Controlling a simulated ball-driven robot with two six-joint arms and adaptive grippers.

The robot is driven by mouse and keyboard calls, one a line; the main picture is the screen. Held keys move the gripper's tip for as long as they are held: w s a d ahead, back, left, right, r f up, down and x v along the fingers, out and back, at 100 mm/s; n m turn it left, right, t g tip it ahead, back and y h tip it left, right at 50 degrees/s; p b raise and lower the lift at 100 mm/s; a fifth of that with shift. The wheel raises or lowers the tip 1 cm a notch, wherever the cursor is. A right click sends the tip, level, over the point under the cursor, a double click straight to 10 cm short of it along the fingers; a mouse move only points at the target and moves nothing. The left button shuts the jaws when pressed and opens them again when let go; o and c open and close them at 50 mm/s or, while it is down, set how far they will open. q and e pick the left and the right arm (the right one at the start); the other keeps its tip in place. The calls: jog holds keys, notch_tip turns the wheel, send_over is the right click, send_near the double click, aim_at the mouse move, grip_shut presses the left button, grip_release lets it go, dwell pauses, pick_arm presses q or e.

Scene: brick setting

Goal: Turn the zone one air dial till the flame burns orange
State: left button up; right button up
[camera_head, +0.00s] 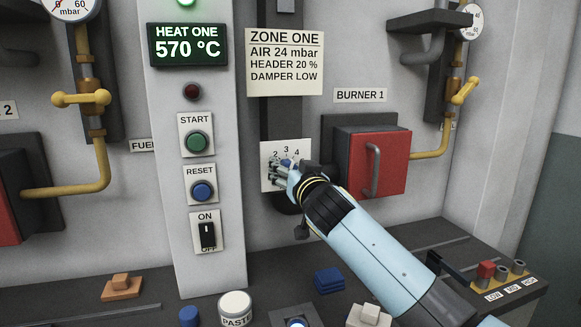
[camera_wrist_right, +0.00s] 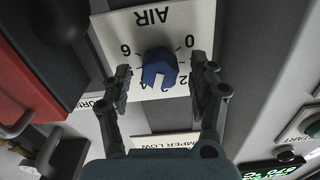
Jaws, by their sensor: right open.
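The zone one air dial is a blue knob (camera_wrist_right: 158,70) on a white plate marked AIR (camera_wrist_right: 110,32), shown upside down in the right wrist view. My right gripper (camera_wrist_right: 163,80) is open, with one finger on each side of the knob; I see gaps between the fingers and the knob. I cannot tell the knob's exact setting. In the head view, my right gripper (camera_head: 283,170) covers much of the dial plate (camera_head: 268,152), with figures 2, 3 and 4 showing above. No flame is visible. My left gripper is out of view.
The red burner 1 door (camera_head: 393,163) with its grey handle is just right of the dial. A white column with start button (camera_head: 197,141), reset button (camera_head: 202,190) and on/off switch (camera_head: 207,234) stands left. A note (camera_head: 285,62) reads AIR 24 mbar. A paste jar (camera_head: 235,307) stands below.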

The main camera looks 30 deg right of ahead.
jog(key=shift+w, duration=0.25)
jog(key=c, duration=1.1)
jog(key=shift+c, duration=0.2)
jog(key=shift+n, duration=3.4)
